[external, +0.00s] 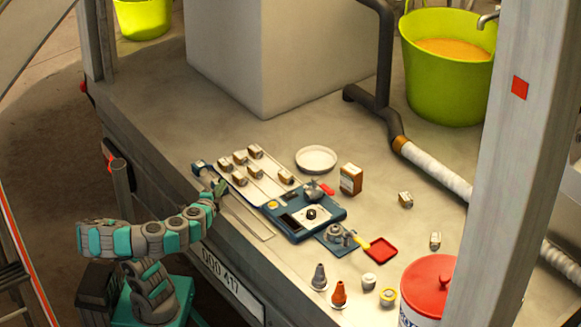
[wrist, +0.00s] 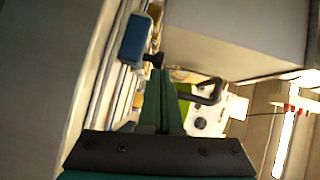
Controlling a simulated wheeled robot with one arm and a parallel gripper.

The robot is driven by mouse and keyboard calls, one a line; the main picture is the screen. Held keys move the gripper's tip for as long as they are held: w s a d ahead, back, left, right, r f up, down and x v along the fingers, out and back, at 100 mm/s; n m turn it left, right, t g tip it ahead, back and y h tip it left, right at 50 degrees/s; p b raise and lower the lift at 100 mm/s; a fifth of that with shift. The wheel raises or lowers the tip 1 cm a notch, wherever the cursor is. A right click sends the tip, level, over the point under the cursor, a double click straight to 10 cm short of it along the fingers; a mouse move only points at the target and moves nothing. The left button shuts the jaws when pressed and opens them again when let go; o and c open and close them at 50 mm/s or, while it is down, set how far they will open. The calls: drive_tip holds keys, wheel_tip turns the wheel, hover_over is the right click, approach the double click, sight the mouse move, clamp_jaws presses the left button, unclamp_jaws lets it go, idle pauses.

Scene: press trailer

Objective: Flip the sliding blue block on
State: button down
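A small blue block (external: 198,167) sits at the left end of a pale rail on the trailer's bench, near the front edge. In the wrist view the blue block (wrist: 135,38) is at upper left, with a dark round knob (wrist: 155,60) beside it. My gripper (external: 220,188) is at the bench edge just right of and below the block. In the wrist view my gripper's green fingers (wrist: 161,75) are together, with their tips close to the knob. I cannot tell whether they touch it. Nothing shows between the fingers.
A blue panel (external: 335,213) with a dark dial lies right of my gripper. Several small metal-topped blocks (external: 240,158) stand on pale strips behind it. A white plate (external: 316,158), a brown box (external: 351,179) and a red tray (external: 380,248) are farther right. A large pale box (external: 270,60) stands behind.

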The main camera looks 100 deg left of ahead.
drive_tip(key=shift+w+d+r, duration=0.1)
drive_tip(key=shift+w+d, duration=0.05)
drive_tip(key=shift+d, duration=0.15)
drive_tip(key=d, duration=0.1)
drive_tip(key=w+d, duration=0.2)
drive_tip(key=shift+d+r, duration=0.2)
drive_tip(key=shift+r, duration=0.15)
drive_tip(key=v, duration=0.9)
drive_tip(key=shift+s, duration=0.1)
